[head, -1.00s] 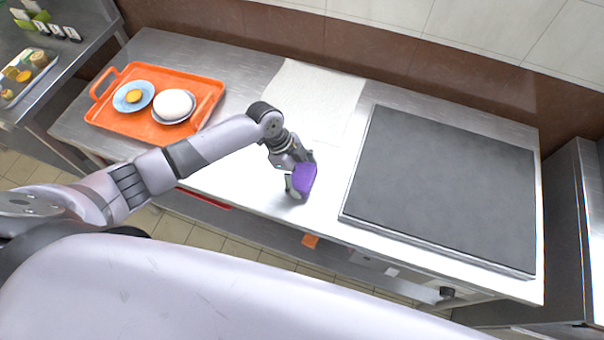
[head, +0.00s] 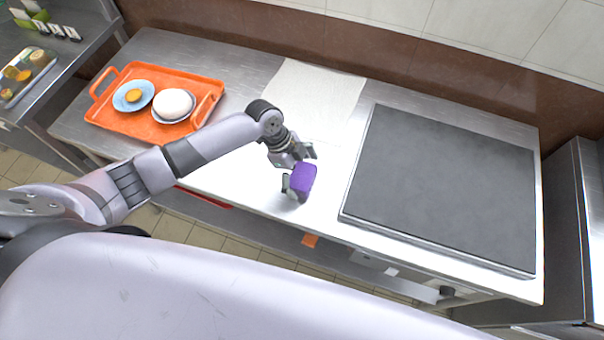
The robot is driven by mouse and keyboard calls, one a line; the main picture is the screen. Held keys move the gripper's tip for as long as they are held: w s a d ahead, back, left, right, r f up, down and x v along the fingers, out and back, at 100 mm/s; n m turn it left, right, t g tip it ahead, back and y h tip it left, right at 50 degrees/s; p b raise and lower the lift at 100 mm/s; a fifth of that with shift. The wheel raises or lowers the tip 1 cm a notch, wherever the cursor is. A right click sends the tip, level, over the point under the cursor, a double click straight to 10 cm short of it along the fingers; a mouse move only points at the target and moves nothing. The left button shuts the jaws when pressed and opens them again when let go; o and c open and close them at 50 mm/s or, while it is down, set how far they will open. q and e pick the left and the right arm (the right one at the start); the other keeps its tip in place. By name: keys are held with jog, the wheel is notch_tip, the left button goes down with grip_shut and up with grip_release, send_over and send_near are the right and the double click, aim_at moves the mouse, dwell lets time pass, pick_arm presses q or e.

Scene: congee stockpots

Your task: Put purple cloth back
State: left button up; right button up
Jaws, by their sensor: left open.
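The purple cloth (head: 304,178) is a small folded bundle near the front edge of the steel counter, left of the dark griddle plate. My left gripper (head: 299,169) is open, with its fingers spread at the cloth's left and upper side. Whether a finger still touches the cloth I cannot tell. The cloth hides part of the gripper. My right gripper is not in view.
An orange tray (head: 118,122) with a blue plate (head: 133,96) and a white bowl (head: 173,105) stands at the left. A white sheet (head: 316,97) lies at the back. The dark griddle plate (head: 445,185) fills the right. Bare steel counter (head: 235,178) surrounds the cloth.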

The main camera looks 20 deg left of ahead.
pick_arm(q)
jog(key=b+v, duration=0.1)
jog(key=v, duration=1)
jog(key=shift+r+b, duration=0.35)
jog(key=shift+a, duration=0.1)
